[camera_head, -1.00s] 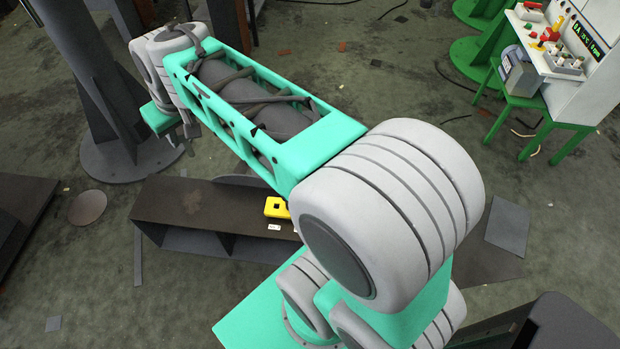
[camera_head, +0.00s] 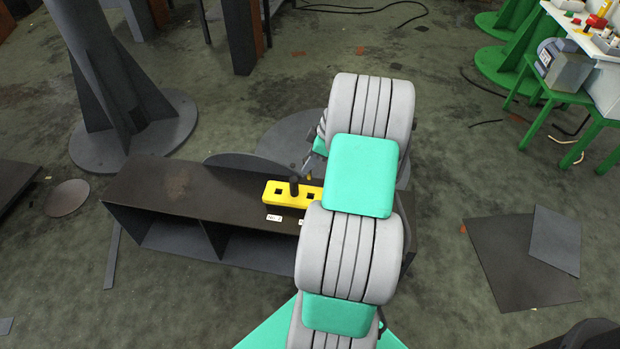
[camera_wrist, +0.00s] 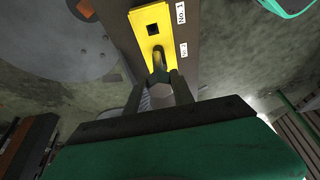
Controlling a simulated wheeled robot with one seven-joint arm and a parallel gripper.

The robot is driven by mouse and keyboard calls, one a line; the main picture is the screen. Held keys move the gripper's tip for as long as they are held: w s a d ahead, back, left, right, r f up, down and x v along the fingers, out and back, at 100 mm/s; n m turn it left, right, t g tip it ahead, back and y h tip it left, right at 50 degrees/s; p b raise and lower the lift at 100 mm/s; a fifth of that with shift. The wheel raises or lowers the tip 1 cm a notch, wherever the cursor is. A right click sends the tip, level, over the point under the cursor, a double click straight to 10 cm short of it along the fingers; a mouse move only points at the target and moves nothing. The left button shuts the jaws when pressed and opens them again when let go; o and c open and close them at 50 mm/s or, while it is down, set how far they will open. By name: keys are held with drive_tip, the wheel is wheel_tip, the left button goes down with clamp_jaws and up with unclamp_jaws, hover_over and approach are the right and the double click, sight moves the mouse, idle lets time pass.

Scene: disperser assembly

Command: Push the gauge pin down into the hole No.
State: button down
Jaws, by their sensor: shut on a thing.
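The yellow gauge block (camera_head: 270,196) lies on the dark bench top. In the wrist view the yellow block (camera_wrist: 144,17) has an open square hole beside the "No. 1" label. The dark pin (camera_wrist: 158,55) is level with the "No. 2" label, at the fingertips. My gripper (camera_wrist: 161,76) is shut on the pin. Its lower end and how deep it sits cannot be told. The head view hides most of my gripper behind my arm.
The dark bench (camera_head: 150,190) has open compartments in front. White number labels (camera_head: 274,217) lie before the block. A grey column on a round base (camera_head: 130,130) stands at the left. Flat plates (camera_head: 520,265) lie on the floor at the right.

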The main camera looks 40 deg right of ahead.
drive_tip(key=shift+s+d+f, duration=0.1)
drive_tip(key=shift+d+f, duration=0.05)
drive_tip(key=shift+s+d+f, duration=0.1)
drive_tip(key=shift+s+f, duration=0.05)
drive_tip(key=shift+f+b, duration=1.85)
drive_tip(key=shift+f, duration=0.9)
drive_tip(key=shift+f+b, duration=2.7)
drive_tip(key=shift+f, duration=1.15)
drive_tip(key=c, duration=1)
unclamp_jaws()
drive_tip(key=p+v, duration=0.3)
drive_tip(key=v, duration=0.5)
